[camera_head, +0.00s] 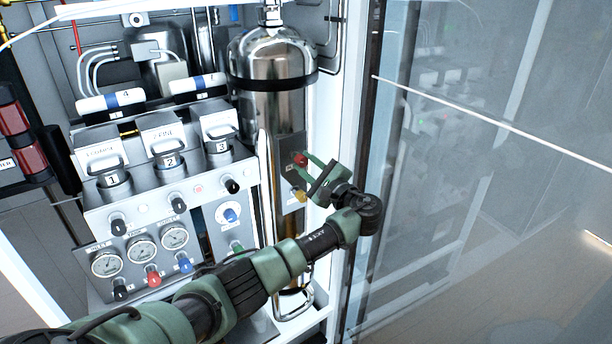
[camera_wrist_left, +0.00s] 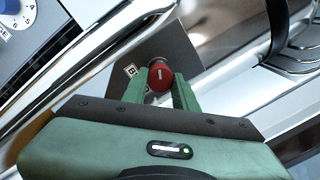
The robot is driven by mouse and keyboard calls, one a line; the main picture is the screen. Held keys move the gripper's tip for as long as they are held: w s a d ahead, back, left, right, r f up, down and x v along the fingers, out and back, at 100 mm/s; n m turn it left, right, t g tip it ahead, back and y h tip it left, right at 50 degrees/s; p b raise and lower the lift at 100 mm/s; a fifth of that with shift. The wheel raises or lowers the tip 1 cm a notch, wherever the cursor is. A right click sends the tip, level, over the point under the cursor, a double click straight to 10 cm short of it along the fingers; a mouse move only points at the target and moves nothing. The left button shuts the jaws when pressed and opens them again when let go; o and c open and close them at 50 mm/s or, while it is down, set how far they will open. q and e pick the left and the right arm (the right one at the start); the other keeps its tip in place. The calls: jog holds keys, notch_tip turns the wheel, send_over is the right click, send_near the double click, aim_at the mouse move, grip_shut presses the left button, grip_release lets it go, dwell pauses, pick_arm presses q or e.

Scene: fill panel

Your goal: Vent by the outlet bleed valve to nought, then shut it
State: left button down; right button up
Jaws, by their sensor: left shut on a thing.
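A round red knob (camera_head: 299,159) with a pale line on its face sits on a grey plate (camera_head: 292,145) in front of the steel cylinder. In the left wrist view the red knob (camera_wrist_left: 161,76) has a small tag beside it that seems to read B. My left gripper (camera_head: 305,167) has its green fingers on either side of this knob and is shut on it. The gauge labelled outlet (camera_head: 174,237) is the rightmost of three on the panel; its needle is too small to read. My right gripper is not in view.
A yellow knob (camera_head: 299,196) is just below the red one. The steel cylinder (camera_head: 272,65) stands behind the plate. Several small knobs, including a blue one (camera_head: 185,265), line the panel at left. A glass door (camera_head: 450,200) stands to the right of my arm.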

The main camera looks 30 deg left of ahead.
pick_arm(q)
jog(key=n+b, duration=0.3)
jog(key=b, duration=0.2)
jog(key=n+b, duration=0.4)
jog(key=b, duration=0.1)
jog(key=n+g+b, duration=0.1)
jog(key=n+b, duration=0.3)
jog(key=shift+f+b, duration=0.35)
jog(key=shift+b, duration=0.05)
jog(key=shift+r+n+b, duration=0.25)
jog(key=shift+n+b, duration=0.95)
jog(key=shift+b, duration=0.1)
jog(key=c, duration=1.1)
grip_release()
jog(key=shift+d+r, duration=0.1)
jog(key=shift+w+r, duration=0.1)
jog(key=shift+b+v, duration=0.75)
jog(key=shift+v, duration=3.15)
